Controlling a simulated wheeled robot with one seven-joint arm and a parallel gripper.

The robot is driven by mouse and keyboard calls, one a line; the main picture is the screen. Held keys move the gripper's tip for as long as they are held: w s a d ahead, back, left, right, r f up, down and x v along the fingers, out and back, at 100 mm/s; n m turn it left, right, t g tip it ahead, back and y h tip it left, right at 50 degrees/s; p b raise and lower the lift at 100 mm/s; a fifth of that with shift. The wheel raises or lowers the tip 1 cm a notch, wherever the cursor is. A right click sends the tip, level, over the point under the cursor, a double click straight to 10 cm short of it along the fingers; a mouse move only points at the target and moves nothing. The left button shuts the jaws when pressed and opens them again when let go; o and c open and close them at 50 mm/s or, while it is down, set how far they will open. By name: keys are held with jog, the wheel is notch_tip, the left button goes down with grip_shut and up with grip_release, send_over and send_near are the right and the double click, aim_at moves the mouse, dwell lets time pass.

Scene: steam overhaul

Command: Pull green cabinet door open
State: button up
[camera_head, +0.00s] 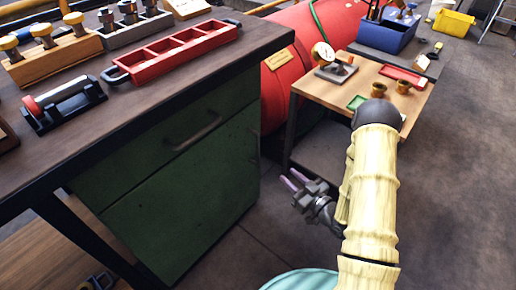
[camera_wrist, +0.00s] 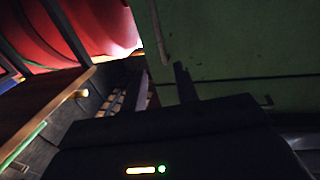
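The green cabinet (camera_head: 185,200) stands under the dark workbench at left in the head view. Its upper drawer front has a dark bar handle (camera_head: 197,133); a larger green panel lies below. My gripper (camera_head: 289,181) is right of the cabinet, apart from it, with its two fingers spread and nothing between them. In the wrist view the fingers (camera_wrist: 163,88) point up, apart, before the cabinet's green surface (camera_wrist: 230,45). A pale upright strip (camera_wrist: 159,35) runs along its left edge; I cannot tell if it is a handle. A small dark fitting (camera_wrist: 265,100) shows lower right.
The workbench top (camera_head: 165,80) carries a red tray (camera_head: 172,50) and wooden blocks. A small wooden table (camera_head: 325,83) with a gauge and brass cups stands behind my arm, near a red tank (camera_head: 283,85). Floor (camera_head: 450,200) at right is clear.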

jog(key=b, duration=0.4)
send_over(258, 163)
jog(key=shift+w, duration=0.35)
jog(key=shift+c, duration=0.2)
grip_shut()
